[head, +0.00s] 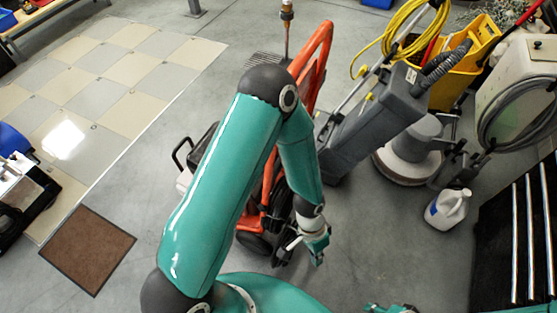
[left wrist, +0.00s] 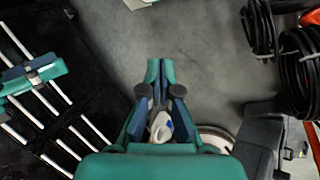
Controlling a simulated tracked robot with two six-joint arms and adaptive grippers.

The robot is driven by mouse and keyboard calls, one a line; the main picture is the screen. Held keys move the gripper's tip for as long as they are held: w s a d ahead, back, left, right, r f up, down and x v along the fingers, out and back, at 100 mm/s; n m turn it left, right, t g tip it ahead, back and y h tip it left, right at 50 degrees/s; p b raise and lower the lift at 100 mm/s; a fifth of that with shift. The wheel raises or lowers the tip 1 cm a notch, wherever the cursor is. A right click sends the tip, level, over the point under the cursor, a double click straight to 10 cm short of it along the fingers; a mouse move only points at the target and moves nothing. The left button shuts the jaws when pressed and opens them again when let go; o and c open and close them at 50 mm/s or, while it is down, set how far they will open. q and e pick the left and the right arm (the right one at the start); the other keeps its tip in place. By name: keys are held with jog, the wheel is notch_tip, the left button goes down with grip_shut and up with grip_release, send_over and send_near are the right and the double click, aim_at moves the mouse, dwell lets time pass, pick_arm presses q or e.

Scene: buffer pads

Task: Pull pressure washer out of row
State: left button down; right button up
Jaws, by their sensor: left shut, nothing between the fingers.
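The pressure washer, with an orange tubular frame (head: 325,48) and dark wheels, stands mid-view in the head view, largely hidden behind my left arm. Black hose coils and a bit of orange frame (left wrist: 312,40) show at the right edge of the left wrist view. My left gripper (head: 318,252) is shut and empty, just right of the washer's lower part in the head view. Its fingertips (left wrist: 160,66) are together over bare floor, apart from the washer. A teal part of mine at the bottom edge of the head view may be the right gripper (head: 390,308); its jaws cannot be made out.
A grey floor machine (head: 370,115), a round-based polisher (head: 405,165), a yellow mop bucket (head: 455,75) and a pale tank with hose (head: 520,80) stand right of the washer. A white jug (head: 447,208) and black drawer cabinet (head: 515,235) are nearer. Floor near the brown mat (head: 88,250) is open.

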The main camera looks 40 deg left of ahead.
pick_arm(q)
jog(key=w+a+r+m+g+y+b, duration=0.1)
jog(key=w+a+r+m+y+b, duration=0.35)
jog(key=w+a+m+y, duration=0.4)
jog(key=w+a+r+m+y+b, duration=0.25)
jog(key=w+r+y, duration=0.35)
jog(key=r, duration=0.6)
jog(key=s+a+f+h+p, duration=0.1)
jog(key=a+f, duration=0.4)
jog(key=a, duration=0.7)
jog(key=shift+s+f+m+t, duration=0.2)
jog(key=shift+f+m+t, duration=0.1)
jog(key=shift+f+m, duration=0.1)
